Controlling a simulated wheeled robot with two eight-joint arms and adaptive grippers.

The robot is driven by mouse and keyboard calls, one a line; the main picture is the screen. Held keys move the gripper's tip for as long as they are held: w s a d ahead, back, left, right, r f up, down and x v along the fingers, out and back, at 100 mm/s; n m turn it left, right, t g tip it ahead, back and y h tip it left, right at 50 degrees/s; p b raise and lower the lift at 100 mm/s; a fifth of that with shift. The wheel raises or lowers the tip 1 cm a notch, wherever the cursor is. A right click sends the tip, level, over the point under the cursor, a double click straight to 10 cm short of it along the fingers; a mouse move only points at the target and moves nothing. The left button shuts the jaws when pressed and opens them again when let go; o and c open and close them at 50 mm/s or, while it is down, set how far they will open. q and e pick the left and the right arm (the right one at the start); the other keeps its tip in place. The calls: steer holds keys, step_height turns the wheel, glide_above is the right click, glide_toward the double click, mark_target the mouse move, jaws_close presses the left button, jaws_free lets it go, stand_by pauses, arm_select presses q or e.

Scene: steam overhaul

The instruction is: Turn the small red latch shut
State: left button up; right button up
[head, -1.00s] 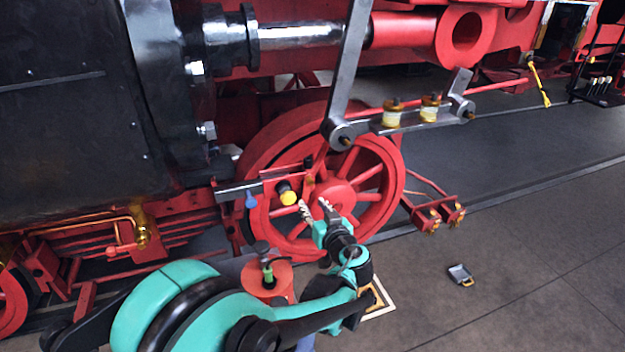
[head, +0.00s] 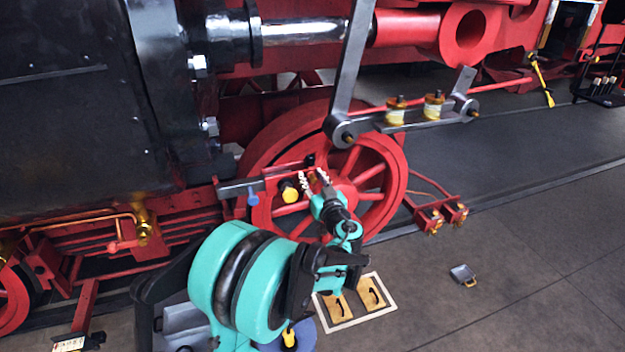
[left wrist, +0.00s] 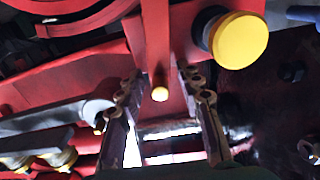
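A narrow red piece (left wrist: 158,45) with a brass-coloured pin at its lower end shows in the left wrist view; it looks like the small red latch. My left gripper (left wrist: 160,80) is open, with one finger on each side of this piece. Dark gaps show beside the piece, and I cannot tell whether either finger touches it. In the head view my left gripper (head: 314,180) is at the red bracket in front of the spoked wheel, and its fingers partly hide the latch. My right gripper is not in view.
A yellow-capped knob (head: 289,190) sits just left of my left fingers; it also shows in the left wrist view (left wrist: 240,40). A blue handle (head: 253,199) hangs further left. The red wheel (head: 380,190) is behind. A white-framed board (head: 336,322) and grey box (head: 463,274) lie on the floor.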

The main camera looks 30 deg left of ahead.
arm_select(q)
jaws_close()
steer(key=shift+d, duration=0.1)
steer(key=shift+w+d+f+m+b, duration=0.35)
steer(key=shift+f+m+b, duration=0.25)
steer(key=shift+m, duration=2.05)
steer(key=shift+w+d+f+m+b, duration=0.3)
steer(key=shift+f+m+b, duration=0.3)
steer(key=shift+m, duration=2)
steer(key=shift+w+d+f+m+b, duration=0.25)
steer(key=shift+w+f+m+b, duration=0.25)
steer(key=shift+m, duration=2.15)
steer(key=shift+s+f, duration=0.15)
